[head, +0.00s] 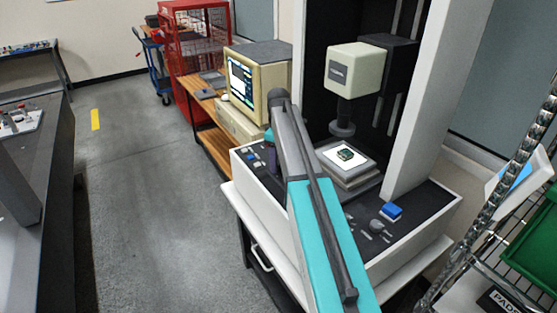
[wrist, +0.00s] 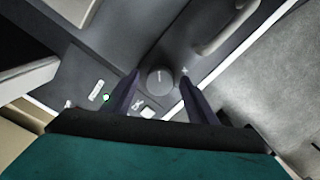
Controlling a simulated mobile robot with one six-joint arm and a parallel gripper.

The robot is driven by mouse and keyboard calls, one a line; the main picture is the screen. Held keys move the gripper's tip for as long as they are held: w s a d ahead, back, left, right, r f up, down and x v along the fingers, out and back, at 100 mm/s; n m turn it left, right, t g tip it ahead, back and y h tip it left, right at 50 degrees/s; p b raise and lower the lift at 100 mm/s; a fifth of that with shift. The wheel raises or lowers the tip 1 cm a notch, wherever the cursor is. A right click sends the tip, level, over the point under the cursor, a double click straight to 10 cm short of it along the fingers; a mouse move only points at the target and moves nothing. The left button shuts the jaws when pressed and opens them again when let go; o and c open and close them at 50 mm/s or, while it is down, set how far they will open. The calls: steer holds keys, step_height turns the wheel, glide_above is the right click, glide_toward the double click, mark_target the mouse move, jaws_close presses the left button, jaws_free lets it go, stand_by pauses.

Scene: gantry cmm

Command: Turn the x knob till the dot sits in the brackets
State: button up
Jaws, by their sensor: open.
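In the wrist view, a round dark grey knob (wrist: 159,79) stands on the dark control panel. My gripper (wrist: 160,84) is open, with one finger on each side of the knob. I cannot tell whether either finger touches it. I cannot read which axis this knob is for. In the head view, my arm reaches over the left part of the machine's panel, and that knob is not clearly seen there. The monitor (head: 241,80) shows a lit screen, but any dot or brackets are too small to make out.
A measuring head (head: 354,70) hangs over a lit stage (head: 349,163) with a small green part on it. Another knob (head: 377,226) and a blue block (head: 391,212) are on the panel's right. A curved handle (wrist: 224,30) lies near the fingers. A wire rack stands right.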

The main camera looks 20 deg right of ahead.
steer(key=c, duration=1.1)
steer(key=shift+n, duration=0.5)
steer(key=n, duration=0.4)
steer(key=shift+n, duration=0.3)
steer(key=n, duration=0.4)
steer(key=shift+n, duration=0.4)
steer(key=o, duration=1.1)
